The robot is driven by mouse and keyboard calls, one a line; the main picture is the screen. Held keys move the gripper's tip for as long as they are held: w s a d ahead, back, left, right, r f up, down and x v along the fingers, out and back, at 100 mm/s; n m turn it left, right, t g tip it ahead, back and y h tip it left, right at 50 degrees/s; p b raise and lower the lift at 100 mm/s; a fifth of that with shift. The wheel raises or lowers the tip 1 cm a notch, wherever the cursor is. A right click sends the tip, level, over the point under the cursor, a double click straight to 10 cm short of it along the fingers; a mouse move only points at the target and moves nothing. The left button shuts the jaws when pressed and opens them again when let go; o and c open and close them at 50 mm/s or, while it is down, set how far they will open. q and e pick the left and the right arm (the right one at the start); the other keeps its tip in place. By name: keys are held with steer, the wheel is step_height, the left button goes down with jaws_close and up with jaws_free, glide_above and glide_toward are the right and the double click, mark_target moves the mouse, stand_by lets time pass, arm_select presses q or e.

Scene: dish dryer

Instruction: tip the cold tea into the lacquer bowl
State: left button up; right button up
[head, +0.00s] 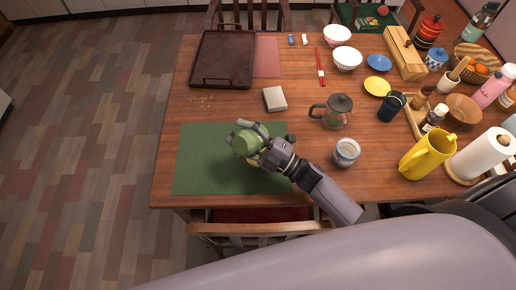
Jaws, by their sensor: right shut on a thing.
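My right gripper (264,149) is shut on a green cup (245,143) and holds it over the green mat (205,165) at the front left of the table. The cup appears tilted, and part of it is hidden by the gripper. I cannot see tea in it. No bowl shows clearly on the mat. A brown wooden bowl (463,109) stands at the right, but I cannot tell whether it is the lacquer bowl. My left gripper is out of view.
A dark tray (222,60) lies at the back left. A yellow pitcher (425,155) and paper roll (482,155) crowd the right.

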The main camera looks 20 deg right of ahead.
steer(key=shift+w+d+r+m+t+h, duration=0.15)
steer(key=shift+d+m+t+h, duration=0.2)
steer(key=shift+m, duration=0.55)
steer(key=shift+w+d+m+t+h, duration=0.15)
steer(key=shift+m+t, duration=0.3)
steer(key=shift+m, duration=0.45)
steer(key=shift+w+d+r+m+t+h, duration=0.15)
steer(key=shift+d+m+t, duration=0.25)
steer(key=shift+m, duration=0.5)
steer(key=shift+a+f, duration=0.1)
stand_by(1.0)
